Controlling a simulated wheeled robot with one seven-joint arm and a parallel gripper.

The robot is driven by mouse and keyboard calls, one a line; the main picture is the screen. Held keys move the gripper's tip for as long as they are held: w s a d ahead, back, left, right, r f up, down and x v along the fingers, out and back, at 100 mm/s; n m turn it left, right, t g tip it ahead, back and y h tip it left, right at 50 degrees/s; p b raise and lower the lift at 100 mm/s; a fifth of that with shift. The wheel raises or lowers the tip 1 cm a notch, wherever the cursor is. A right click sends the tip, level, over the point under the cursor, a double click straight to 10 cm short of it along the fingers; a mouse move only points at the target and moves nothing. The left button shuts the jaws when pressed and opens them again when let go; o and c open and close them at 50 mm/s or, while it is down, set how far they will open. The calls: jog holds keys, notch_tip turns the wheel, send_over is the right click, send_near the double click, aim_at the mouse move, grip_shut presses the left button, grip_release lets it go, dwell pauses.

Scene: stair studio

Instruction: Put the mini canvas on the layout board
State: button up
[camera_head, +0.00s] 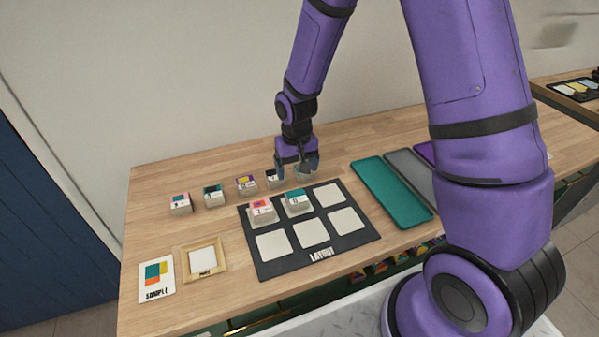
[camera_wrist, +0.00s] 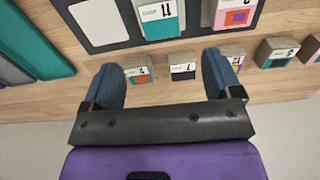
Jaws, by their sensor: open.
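The black layout board (camera_head: 291,266) lies on the wooden table with pale square pads. Two small canvas blocks stand on its back row: a pink one (camera_head: 261,209) at left and a teal one (camera_head: 297,201) in the middle. Several similar mini canvas blocks stand in a row behind and left of the board, including a red-and-teal one (camera_head: 180,204); I cannot tell which the task means. My gripper (camera_head: 297,170) is open and low over the right end of that row. In the wrist view, an orange-and-teal block (camera_wrist: 137,71) and a dark-topped block (camera_wrist: 182,69) show between the fingers.
A wooden frame (camera_head: 221,265) and a sample card (camera_head: 156,280) lie left of the board. A teal tray (camera_head: 392,190) and a grey tray (camera_head: 405,166) lie to its right. The board's front row and back-right pad (camera_head: 328,194) are bare.

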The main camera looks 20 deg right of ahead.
jog(key=s+d+r+t, duration=0.1)
jog(key=s+d+r, duration=0.15)
jog(key=r, duration=0.45)
jog(key=s+d+r+t, duration=0.1)
jog(key=s+r, duration=0.2)
jog(key=r, duration=0.4)
jog(key=s+d+r+t, duration=0.1)
jog(key=s+r, duration=0.1)
jog(key=r, duration=0.5)
jog(key=s+d+r+t, duration=0.1)
jog(key=s+d+r, duration=0.1)
jog(key=s+r, duration=0.3)
jog(key=s+d+r+t, duration=0.1)
jog(key=s+r, duration=0.5)
jog(key=s, duration=0.6)
jog(key=shift+d+r, duration=0.15)
jog(key=shift+d, duration=0.2)
